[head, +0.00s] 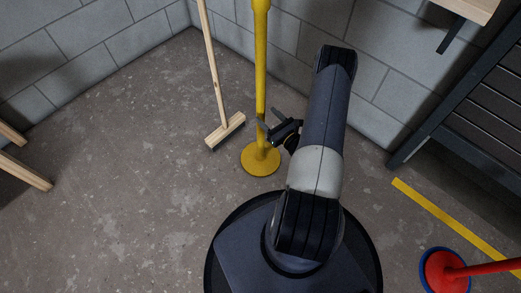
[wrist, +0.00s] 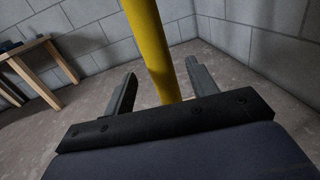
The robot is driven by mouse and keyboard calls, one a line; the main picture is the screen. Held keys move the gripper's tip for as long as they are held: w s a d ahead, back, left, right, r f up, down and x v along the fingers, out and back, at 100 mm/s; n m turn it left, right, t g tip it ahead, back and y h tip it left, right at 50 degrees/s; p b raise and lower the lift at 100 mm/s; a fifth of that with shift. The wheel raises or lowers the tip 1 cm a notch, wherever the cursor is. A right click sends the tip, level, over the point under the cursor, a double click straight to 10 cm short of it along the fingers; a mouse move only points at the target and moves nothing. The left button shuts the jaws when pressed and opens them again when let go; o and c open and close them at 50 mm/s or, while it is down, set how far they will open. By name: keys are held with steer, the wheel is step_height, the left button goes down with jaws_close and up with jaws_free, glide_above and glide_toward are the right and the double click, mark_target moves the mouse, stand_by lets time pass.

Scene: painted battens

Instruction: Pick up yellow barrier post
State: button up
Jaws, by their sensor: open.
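The yellow barrier post (head: 261,70) stands upright on its round yellow base (head: 260,160) on the concrete floor, in the middle of the head view. My gripper (head: 266,128) is at the lower part of the post, a little above the base. In the wrist view the post (wrist: 152,45) rises between the two open fingers of my gripper (wrist: 160,85). Neither finger is clearly touching it. The post's base is hidden in the wrist view by the gripper's body.
A wooden broom (head: 225,130) leans close by on the left. Grey block walls (head: 60,50) meet behind. A dark slatted bench (head: 475,120) stands right. A red post with a blue-rimmed base (head: 445,270) is at the lower right.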

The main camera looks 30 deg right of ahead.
mark_target(263, 114)
steer(key=w, duration=0.1)
steer(key=w+b, duration=0.1)
steer(key=w+a, duration=0.1)
steer(key=shift+w+f, duration=0.35)
steer(key=shift+f, duration=0.05)
steer(key=shift+w, duration=0.55)
steer(key=shift+r, duration=0.1)
steer(key=shift+c, duration=0.3)
jaws_close()
stand_by(0.4)
